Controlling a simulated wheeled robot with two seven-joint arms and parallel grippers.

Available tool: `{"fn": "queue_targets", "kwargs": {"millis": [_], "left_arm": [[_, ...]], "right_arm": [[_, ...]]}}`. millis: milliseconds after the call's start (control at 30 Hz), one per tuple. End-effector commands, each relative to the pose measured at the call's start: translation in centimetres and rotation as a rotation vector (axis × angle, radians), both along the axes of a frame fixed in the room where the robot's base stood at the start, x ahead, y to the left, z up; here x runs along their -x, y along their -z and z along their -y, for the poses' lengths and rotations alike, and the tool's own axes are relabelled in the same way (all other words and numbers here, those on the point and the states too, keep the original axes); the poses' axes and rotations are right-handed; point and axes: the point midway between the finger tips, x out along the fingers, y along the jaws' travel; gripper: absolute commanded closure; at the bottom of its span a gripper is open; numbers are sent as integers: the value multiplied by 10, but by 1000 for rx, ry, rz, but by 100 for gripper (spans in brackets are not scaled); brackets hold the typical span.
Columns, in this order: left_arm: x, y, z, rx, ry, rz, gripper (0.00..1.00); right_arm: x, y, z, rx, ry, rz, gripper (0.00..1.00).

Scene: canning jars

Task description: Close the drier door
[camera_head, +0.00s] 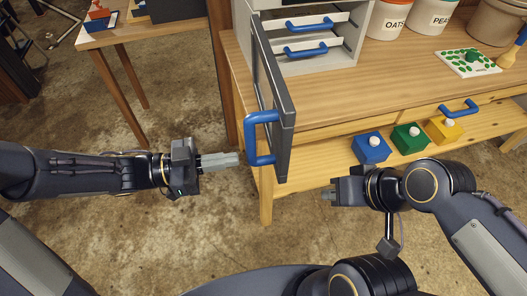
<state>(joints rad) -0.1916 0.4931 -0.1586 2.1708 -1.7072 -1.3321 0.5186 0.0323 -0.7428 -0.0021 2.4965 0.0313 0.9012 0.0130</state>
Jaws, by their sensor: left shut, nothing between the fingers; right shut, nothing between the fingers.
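The drier (328,61) is a pale cabinet with racks on the wooden worktop. Its dark-framed door (285,132) stands open, swung out toward me past the worktop's front edge. A blue handle (251,139) is on the door's left face. My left gripper (236,159) is shut and empty, its fingertips just left of the handle's lower part; I cannot tell whether they touch it. My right gripper (326,194) is shut and empty, low and to the right of the door, in front of the lower shelf.
Blue (371,150), green (409,139) and yellow (444,132) boxes with white knobs stand below the worktop. Canisters (385,20) and a green-spotted board (467,63) are on top. A drawer has a blue handle (458,108). A side table (120,38) stands back left.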

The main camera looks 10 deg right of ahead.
Motion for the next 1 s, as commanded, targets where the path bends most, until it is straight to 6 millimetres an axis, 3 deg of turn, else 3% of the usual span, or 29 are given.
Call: {"fn": "queue_targets", "kwargs": {"millis": [200, 400, 1000], "left_arm": [[4, 0, 47, -1, 5, -1, 100], [4, 0, 73, 0, 1, 1, 100], [5, 1, 86, 0, -4, 1, 100]], "right_arm": [[0, 1, 0, 0, 0, 0, 100], [0, 0, 0, 0, 0, 0, 100], [0, 3, 0, 0, 0, 0, 100]]}}
